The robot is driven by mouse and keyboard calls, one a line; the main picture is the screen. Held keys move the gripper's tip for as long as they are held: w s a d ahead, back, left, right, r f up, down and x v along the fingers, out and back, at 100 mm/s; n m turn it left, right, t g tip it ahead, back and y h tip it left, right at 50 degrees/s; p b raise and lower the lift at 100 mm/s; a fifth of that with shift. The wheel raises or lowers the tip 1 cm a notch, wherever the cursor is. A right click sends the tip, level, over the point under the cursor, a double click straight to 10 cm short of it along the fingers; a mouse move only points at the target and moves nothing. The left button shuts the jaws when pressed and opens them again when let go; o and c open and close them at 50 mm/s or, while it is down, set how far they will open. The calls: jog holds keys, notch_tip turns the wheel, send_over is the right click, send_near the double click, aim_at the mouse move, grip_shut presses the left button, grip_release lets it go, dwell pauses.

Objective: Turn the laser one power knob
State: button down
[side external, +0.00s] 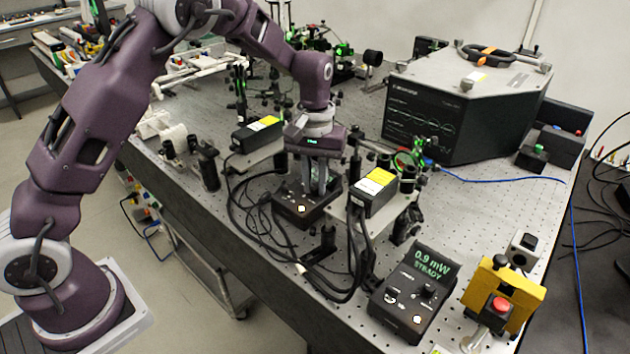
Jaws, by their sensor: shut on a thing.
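My gripper (318,190) points straight down over a small black control box (292,212) near the front edge of the bench. Its fingers are shut on a knob on top of this box; the fingers hide the knob, so its setting cannot be read. A lit, pale button shows on the box's front. A second black control box (388,312) stands nearer the camera to the right. Its display (432,268) reads "0.9 mW STEADY", and knobs show below it. I cannot read a label telling which box is laser one.
Two black laser heads with yellow labels (258,134) (374,192) flank my gripper on raised plates. Black cables (255,215) loop beside the box. A large dark spectrometer (450,110) stands behind. A yellow bracket with a red button (500,305) is at the right front.

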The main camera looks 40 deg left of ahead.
aim_at(315, 187)
dwell(0.3)
jog(key=c, duration=1.6)
grip_release()
notch_tip(315, 187, up, 7)
jog(key=shift+r, duration=0.1)
